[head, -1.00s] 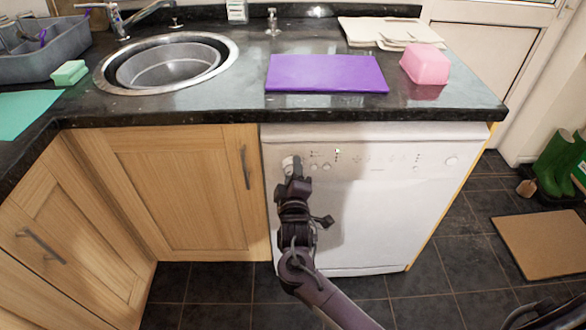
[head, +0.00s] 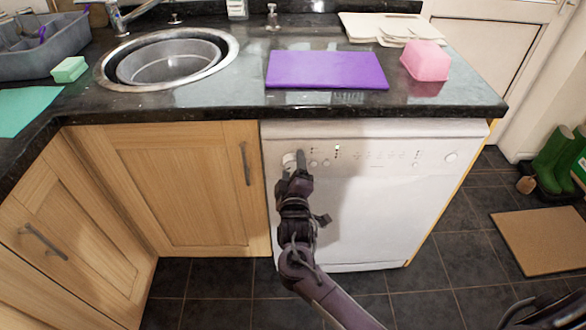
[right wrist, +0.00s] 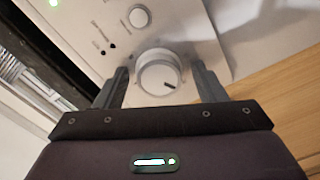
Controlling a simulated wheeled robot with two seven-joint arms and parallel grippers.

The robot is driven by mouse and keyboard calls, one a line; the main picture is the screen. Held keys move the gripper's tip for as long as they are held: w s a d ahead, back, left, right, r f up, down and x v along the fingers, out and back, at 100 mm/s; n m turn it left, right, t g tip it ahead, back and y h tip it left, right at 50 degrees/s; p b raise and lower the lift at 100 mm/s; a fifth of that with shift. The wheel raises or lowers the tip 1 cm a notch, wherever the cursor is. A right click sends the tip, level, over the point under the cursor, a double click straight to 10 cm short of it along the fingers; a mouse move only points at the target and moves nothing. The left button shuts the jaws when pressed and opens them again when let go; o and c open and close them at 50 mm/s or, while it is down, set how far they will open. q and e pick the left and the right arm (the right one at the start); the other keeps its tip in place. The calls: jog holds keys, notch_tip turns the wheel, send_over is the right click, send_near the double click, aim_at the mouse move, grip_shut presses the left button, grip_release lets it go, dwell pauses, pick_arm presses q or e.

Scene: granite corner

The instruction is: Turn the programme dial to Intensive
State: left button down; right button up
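The programme dial (right wrist: 158,75) is a round white knob with a dark pointer mark at its lower right in the right wrist view. In the head view the dial (head: 288,160) is at the upper left of the white dishwasher front (head: 375,210), partly hidden by my gripper. My right gripper (right wrist: 162,87) has one finger on each side of the dial. A narrow gap seems to show between the fingers and the knob; contact is hard to judge. Small printed labels beside the dial are too blurred to read. My left gripper is not in view.
A round white button (right wrist: 139,16) sits near the dial. The black worktop edge (head: 390,112) overhangs the dishwasher. A wooden cupboard door (head: 175,190) with a handle adjoins it on the left. A purple board (head: 326,70) and pink block (head: 425,62) lie on the worktop above.

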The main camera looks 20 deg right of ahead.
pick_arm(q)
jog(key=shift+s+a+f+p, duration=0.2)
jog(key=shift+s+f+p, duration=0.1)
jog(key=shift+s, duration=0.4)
pick_arm(e)
jog(key=v, duration=0.7)
jog(key=shift+s, duration=0.4)
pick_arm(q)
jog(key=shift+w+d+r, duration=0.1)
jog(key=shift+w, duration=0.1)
pick_arm(e)
jog(key=shift+a, duration=0.1)
